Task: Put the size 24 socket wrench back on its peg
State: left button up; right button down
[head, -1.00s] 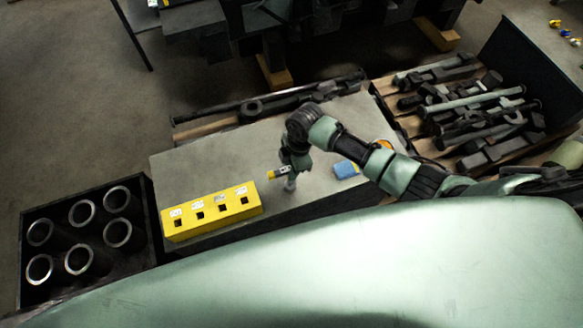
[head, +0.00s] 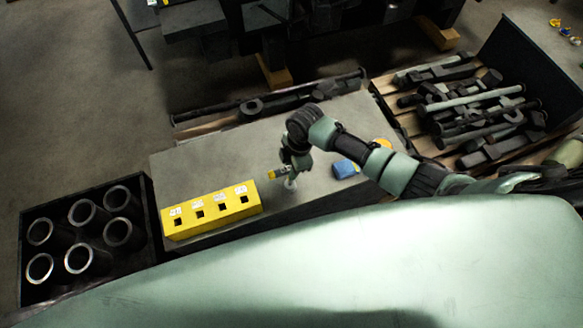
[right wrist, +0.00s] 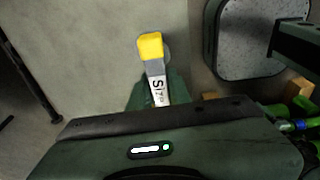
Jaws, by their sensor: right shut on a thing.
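The socket wrench (head: 272,175) shows a yellow end and a light part below the gripper. It also shows in the right wrist view (right wrist: 152,68), with a yellow tip, a grey section and a white label reading "Size"; the number is hidden. My right gripper (head: 290,167) is shut on it, above the grey table, just right of the yellow rack. The yellow rack (head: 210,222) stands at the table's left end, with several square dark openings under white labels too small to read. I cannot make out a separate peg. My left gripper is not in view.
A blue item (head: 345,169) lies on the table (head: 220,165) to the right of the gripper. A black crate of metal cylinders (head: 147,190) stands at left. A wooden pallet of dark metal parts (head: 392,108) is at right.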

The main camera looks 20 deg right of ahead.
jog(key=shift+f+b, duration=0.55)
jog(key=shift+f, duration=0.3)
jog(key=c, duration=0.7)
grip_release()
notch_tip(320, 180, up, 9)
jog(key=p, duration=0.9)
jog(key=shift+r, duration=0.1)
